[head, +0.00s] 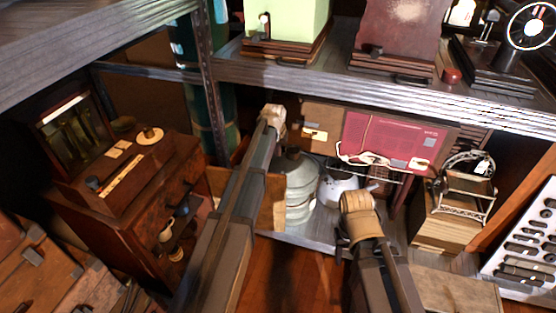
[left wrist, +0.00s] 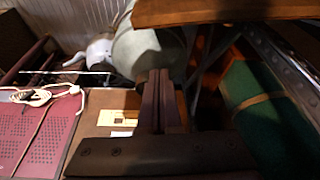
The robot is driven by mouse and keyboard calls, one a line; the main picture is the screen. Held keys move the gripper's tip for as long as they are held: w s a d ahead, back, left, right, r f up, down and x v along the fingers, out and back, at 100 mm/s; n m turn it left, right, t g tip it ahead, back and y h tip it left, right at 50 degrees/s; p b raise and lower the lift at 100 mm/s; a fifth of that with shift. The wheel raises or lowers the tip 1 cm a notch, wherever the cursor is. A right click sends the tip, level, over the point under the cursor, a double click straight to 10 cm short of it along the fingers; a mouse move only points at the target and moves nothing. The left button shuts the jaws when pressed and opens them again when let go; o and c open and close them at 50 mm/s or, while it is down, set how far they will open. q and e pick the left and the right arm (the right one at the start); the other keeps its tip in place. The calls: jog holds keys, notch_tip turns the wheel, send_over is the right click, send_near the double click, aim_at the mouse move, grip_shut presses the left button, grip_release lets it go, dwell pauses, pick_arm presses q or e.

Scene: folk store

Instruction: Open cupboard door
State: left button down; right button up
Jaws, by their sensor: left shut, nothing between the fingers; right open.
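A dark wooden cabinet (head: 132,205) stands at the left in the head view; it looks most like the cupboard. Its front faces right and is partly in shadow, with small knobs or pulls. I cannot tell which part is its door. My left gripper (head: 272,116) is shut and empty, stretched out beyond the cabinet, to its right, near the lower shelf. In the left wrist view its shut fingers (left wrist: 162,100) show with nothing between them. My right gripper (head: 358,208) is open, low at centre right, apart from the cabinet; its fingertips are hard to make out.
A metal shelf (head: 300,76) with a post crosses above. Behind my left arm are a wooden panel (head: 274,200) and grey drum (head: 300,182). A red panel (head: 385,142) with cord lies right of my left gripper. A green roll (left wrist: 250,100) shows in the wrist view.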

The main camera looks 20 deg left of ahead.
pick_arm(q)
jog(key=d+b+x, duration=0.1)
jog(key=b+x, duration=0.9)
jog(key=x, duration=0.1)
jog(key=s, duration=0.2)
jog(key=s+r+p, duration=0.1)
jog(key=s, duration=0.1)
jog(key=shift+s+a+r, duration=0.1)
jog(key=shift+s+a, duration=0.1)
